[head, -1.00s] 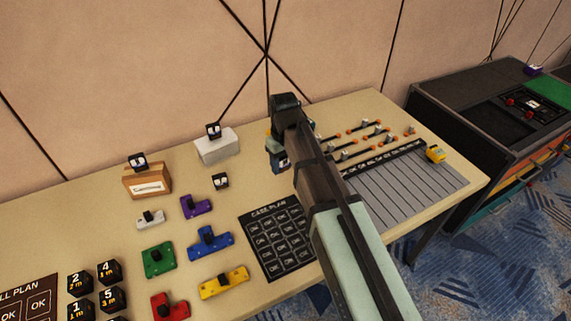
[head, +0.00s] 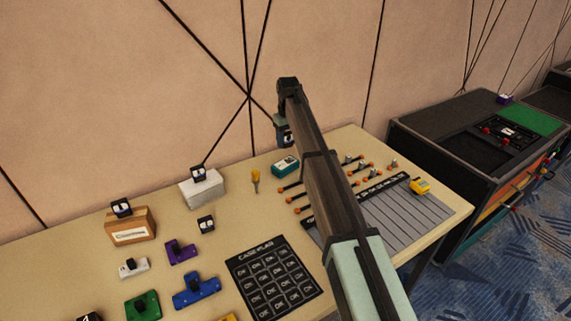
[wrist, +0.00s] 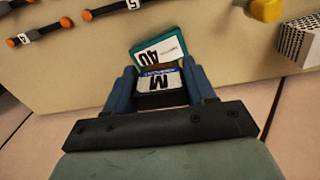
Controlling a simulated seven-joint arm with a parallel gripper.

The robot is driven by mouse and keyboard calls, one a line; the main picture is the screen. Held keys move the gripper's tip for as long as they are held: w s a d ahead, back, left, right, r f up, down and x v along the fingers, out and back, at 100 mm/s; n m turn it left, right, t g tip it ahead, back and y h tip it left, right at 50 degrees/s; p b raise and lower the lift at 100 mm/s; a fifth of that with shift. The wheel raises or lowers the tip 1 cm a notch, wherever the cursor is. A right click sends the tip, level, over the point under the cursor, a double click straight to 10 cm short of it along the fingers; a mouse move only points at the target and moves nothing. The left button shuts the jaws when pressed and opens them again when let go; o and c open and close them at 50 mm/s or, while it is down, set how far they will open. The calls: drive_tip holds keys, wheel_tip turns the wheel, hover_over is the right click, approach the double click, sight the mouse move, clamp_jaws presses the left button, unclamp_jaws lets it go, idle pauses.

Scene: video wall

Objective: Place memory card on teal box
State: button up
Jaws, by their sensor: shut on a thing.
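My gripper (head: 286,134) is shut on a memory card (wrist: 158,84), a small dark block with a white label marked "M". The card is upright between the blue fingers in the wrist view. The teal box (head: 285,166) lies on the table near its back edge, with a white label on one side. In the head view the gripper appears just above and behind it. In the wrist view the teal box (wrist: 172,46) shows right beyond the card, partly hidden by it. I cannot tell whether they touch.
A white box (head: 203,188) and a brown box (head: 131,230) each bear a small dark block. Another dark block (head: 206,224) lies on the table. A yellow-handled tool (head: 255,182) stands left of the teal box; orange-ended rods (head: 350,163) lie right of it. The wall is close behind.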

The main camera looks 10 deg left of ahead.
sight(286, 163)
drive_tip(key=shift+w+a+f, duration=0.25)
drive_tip(key=shift+w+f, duration=0.25)
drive_tip(key=shift+f, duration=1.1)
drive_tip(key=shift+w+a+f, duration=0.2)
drive_tip(key=shift+w+f, duration=0.25)
drive_tip(key=shift+f, duration=1.15)
drive_tip(key=shift+w+a+f, duration=0.25)
drive_tip(key=shift+w+f, duration=0.25)
drive_tip(key=shift+f, duration=1.1)
drive_tip(key=shift+f, duration=0.15)
drive_tip(key=o, duration=1)
wheel_tip(286, 163, up, 12)
drive_tip(key=shift+r, duration=0.2)
